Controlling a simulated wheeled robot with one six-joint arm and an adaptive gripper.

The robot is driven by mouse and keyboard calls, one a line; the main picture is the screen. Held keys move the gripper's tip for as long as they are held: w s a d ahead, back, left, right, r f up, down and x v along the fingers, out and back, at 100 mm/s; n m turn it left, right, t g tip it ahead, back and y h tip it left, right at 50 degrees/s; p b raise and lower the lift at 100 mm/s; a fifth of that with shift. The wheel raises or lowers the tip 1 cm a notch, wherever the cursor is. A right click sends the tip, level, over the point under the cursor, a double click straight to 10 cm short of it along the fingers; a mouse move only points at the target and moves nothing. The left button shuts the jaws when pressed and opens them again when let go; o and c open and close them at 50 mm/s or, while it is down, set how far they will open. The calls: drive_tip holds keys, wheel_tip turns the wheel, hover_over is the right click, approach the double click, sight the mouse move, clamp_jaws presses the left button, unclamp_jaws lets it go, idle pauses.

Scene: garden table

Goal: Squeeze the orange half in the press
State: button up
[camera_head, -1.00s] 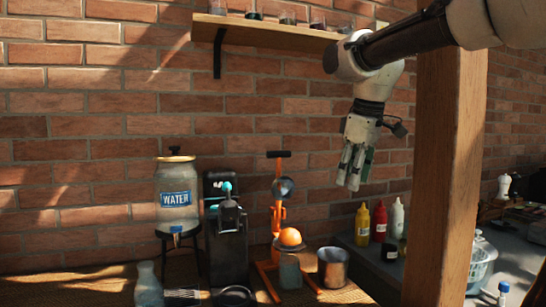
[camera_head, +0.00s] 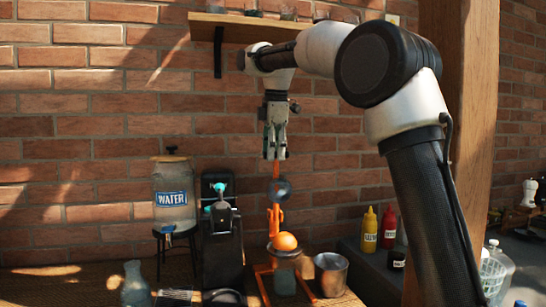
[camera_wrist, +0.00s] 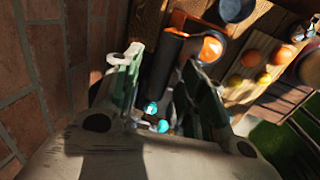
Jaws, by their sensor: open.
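The press (camera_head: 276,220) is orange, with an upright lever and a round dark-grey cup, and stands on the table against the brick wall. The orange half (camera_head: 284,242) rests on it, above a glass (camera_head: 285,281). My gripper (camera_head: 275,154) points down at the top of the lever, high above the orange half, and hides the black handle. Its fingers are apart in the wrist view (camera_wrist: 162,72), with a dark bar (camera_wrist: 165,65) between them, perhaps the handle. I cannot tell whether they touch it. An orange end shows beside it there.
A metal cup (camera_head: 330,274) stands right of the press. A black machine (camera_head: 220,245) and a water dispenser (camera_head: 174,199) stand left. Sauce bottles (camera_head: 370,230) and a wooden post (camera_head: 462,130) are on the right. A shelf (camera_head: 255,25) hangs above.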

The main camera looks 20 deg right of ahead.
drive_tip(key=shift+w+f, duration=0.2)
drive_tip(key=shift+f, duration=0.75)
clamp_jaws()
drive_tip(key=shift+s, duration=0.1)
